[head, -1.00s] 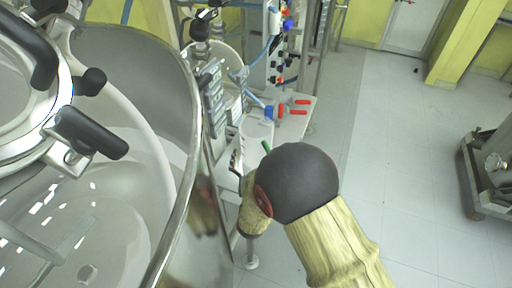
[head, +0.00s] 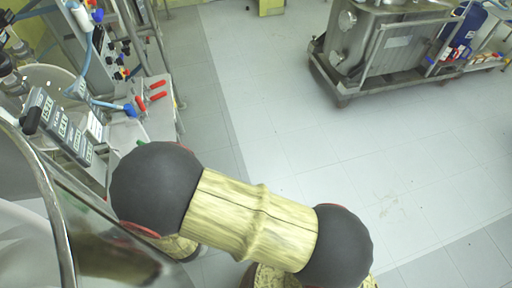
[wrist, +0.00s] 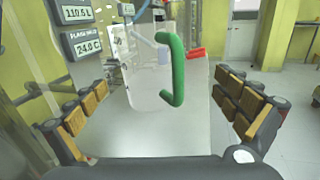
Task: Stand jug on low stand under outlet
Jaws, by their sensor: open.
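A clear, see-through jug (wrist: 143,85) with a green handle (wrist: 172,68) stands upright ahead in the wrist view. Its handle faces right and towards me. My gripper (wrist: 162,95) is open, with one padded finger on each side of the jug's picture. Nothing is gripped, and a gap shows between the handle and the right finger. In the head view only a bit of green (head: 141,143) shows past my arm, and my gripper is hidden there. I cannot make out the low stand or the outlet in either view.
A large reactor vessel with a shiny rim (head: 52,205) stands at the left. Display boxes (head: 62,128), red-handled valves (head: 157,90) and hoses crowd the area beyond it. A steel cart (head: 385,45) stands at the far right. The floor between is clear.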

